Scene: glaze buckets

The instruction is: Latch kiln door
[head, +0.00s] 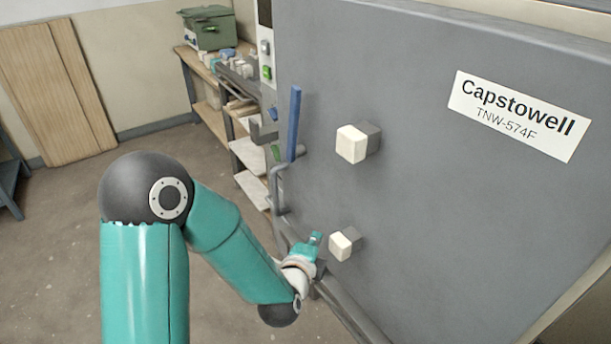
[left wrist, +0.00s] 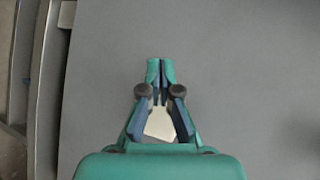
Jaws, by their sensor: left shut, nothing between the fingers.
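The grey kiln door (head: 440,200) fills the right of the head view, with a white label on it. A blue latch handle (head: 295,124) stands upright at the door's left edge, on a grey bent rod. Two pale square plugs (head: 352,144) stick out of the door, one above the other. My left gripper (head: 316,238) is low at the door's left edge, left of the lower plug and below the handle. It is shut and empty. In the left wrist view the gripper (left wrist: 160,66) points at the grey door face (left wrist: 250,70), with a pale block-like shape seen between its fingers' bases.
A shelf bench (head: 235,125) with a green box (head: 208,27) and small items stands behind the door's left edge. Wooden boards (head: 57,90) lean on the back wall.

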